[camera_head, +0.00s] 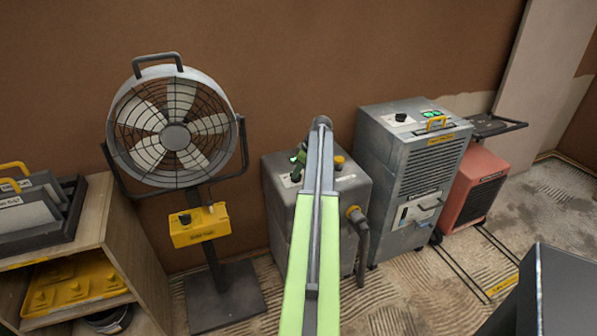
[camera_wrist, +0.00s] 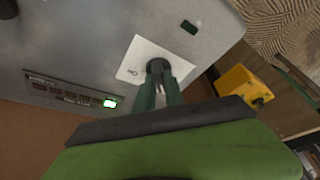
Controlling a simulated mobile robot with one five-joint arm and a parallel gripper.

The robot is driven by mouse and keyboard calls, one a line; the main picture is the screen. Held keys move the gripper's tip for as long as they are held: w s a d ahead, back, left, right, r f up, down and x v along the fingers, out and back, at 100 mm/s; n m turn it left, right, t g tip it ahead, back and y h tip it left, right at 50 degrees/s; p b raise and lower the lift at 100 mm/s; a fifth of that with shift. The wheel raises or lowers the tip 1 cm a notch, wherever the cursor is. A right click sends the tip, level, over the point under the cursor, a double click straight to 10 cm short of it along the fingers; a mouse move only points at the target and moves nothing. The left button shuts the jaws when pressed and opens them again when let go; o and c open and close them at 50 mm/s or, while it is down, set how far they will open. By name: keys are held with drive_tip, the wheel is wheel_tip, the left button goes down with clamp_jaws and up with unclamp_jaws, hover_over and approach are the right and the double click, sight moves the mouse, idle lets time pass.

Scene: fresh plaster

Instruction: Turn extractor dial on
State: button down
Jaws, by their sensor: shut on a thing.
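The extractor looks to be the grey metal box (camera_head: 350,190) in the middle of the head view, with a dark hose on its right side. In the wrist view its grey top (camera_wrist: 75,45) carries a white label plate (camera_wrist: 135,62) with a small "On" mark. A dark round dial (camera_wrist: 157,65) sits on that plate. My gripper (camera_wrist: 160,84) has its green fingers shut on the dial. In the head view my gripper (camera_head: 298,158) is at the top left of the box, partly hidden by my arm. Which way the dial points is hard to tell.
A lit green indicator (camera_wrist: 109,103) shows on a strip of the top. A fan (camera_head: 175,135) with a yellow control box (camera_head: 200,226) stands left, beside a wooden shelf (camera_head: 125,250). A grey dehumidifier-like unit (camera_head: 405,165) and a red unit (camera_head: 478,190) stand right.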

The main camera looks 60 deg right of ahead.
drive_tip(key=shift+a+m+h, duration=0.15)
drive_tip(key=shift+m+h, duration=0.45)
drive_tip(key=shift+m, duration=1)
drive_tip(key=m+h, duration=0.1)
drive_tip(key=m, duration=0.1)
drive_tip(key=m+h, duration=0.1)
drive_tip(key=m, duration=0.2)
drive_tip(key=shift+a+g, duration=0.1)
drive_tip(key=shift+g, duration=0.2)
drive_tip(key=m, duration=0.2)
drive_tip(key=m+g+h, duration=0.1)
drive_tip(key=m, duration=0.1)
drive_tip(key=shift+w+m, duration=0.2)
drive_tip(key=shift+m, duration=0.2)
drive_tip(key=m+g+h, duration=0.1)
drive_tip(key=m+g, duration=0.1)
drive_tip(key=m, duration=0.2)
drive_tip(key=shift+m, duration=0.4)
drive_tip(key=c, duration=1.5)
unclamp_jaws()
drive_tip(key=shift+o, duration=0.3)
